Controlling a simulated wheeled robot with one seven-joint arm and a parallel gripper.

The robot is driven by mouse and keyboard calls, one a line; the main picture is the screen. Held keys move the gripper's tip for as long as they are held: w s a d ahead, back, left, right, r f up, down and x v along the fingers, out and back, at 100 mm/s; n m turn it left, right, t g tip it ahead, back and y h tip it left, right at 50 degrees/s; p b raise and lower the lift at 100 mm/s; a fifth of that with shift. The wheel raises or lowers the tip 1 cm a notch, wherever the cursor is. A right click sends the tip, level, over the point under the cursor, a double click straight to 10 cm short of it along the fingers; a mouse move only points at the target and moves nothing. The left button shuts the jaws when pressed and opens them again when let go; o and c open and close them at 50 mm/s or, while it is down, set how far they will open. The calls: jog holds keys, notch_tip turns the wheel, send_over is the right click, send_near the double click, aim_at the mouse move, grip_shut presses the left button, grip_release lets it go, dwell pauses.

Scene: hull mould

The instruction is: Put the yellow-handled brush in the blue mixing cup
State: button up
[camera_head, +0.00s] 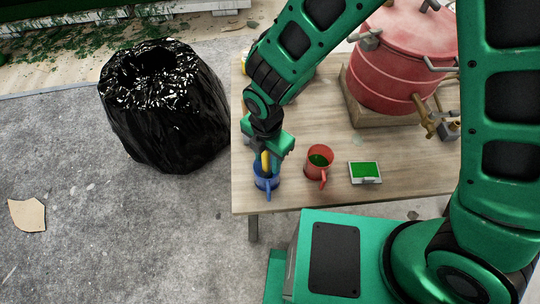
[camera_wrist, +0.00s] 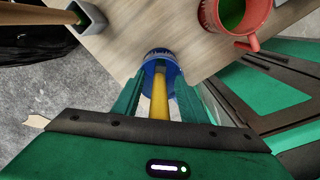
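The blue mixing cup (camera_head: 267,183) stands near the front left edge of the wooden table. It also shows at the top of my fingers in the wrist view (camera_wrist: 158,56). The yellow-handled brush (camera_head: 265,160) stands in the cup with its handle rising out of it; its lower end is hidden inside. My gripper (camera_head: 268,148) is just above the cup. In the wrist view, the yellow handle (camera_wrist: 159,98) lies between the two green fingers, with a gap on either side, so my gripper (camera_wrist: 159,82) looks open around it.
A red cup (camera_head: 319,164) with green contents and a small tray with a green surface (camera_head: 365,172) stand to the right. A red pressure pot (camera_head: 400,60) is at the back. A grey square holder (camera_wrist: 91,20) with a wooden stick is nearby. A black bag (camera_head: 160,110) stands left of the table.

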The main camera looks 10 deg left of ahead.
dwell(0.4)
jog(key=w+d+r+m, duration=0.3)
jog(key=d+r+m, duration=0.25)
jog(key=d, duration=0.35)
jog(key=w+d+r+m+h, duration=0.1)
jog(key=w+d+r+m, duration=0.2)
jog(key=d+r+m, duration=0.45)
jog(key=w+d+r+m, duration=0.2)
jog(key=w+d+m, duration=0.2)
jog(key=d, duration=0.7)
jog(key=s+d+r+m, duration=0.4)
jog(key=s+d+m, duration=0.4)
jog(key=d+m, duration=0.1)
jog(key=s+d+r+m+y, duration=0.1)
jog(key=s+d+r+m, duration=0.4)
jog(key=s+d+m, duration=0.4)
jog(key=shift+s+d+m, duration=0.2)
jog(key=shift+d+m, duration=0.4)
jog(key=shift+d, duration=0.35)
jog(key=shift+r, duration=0.1)
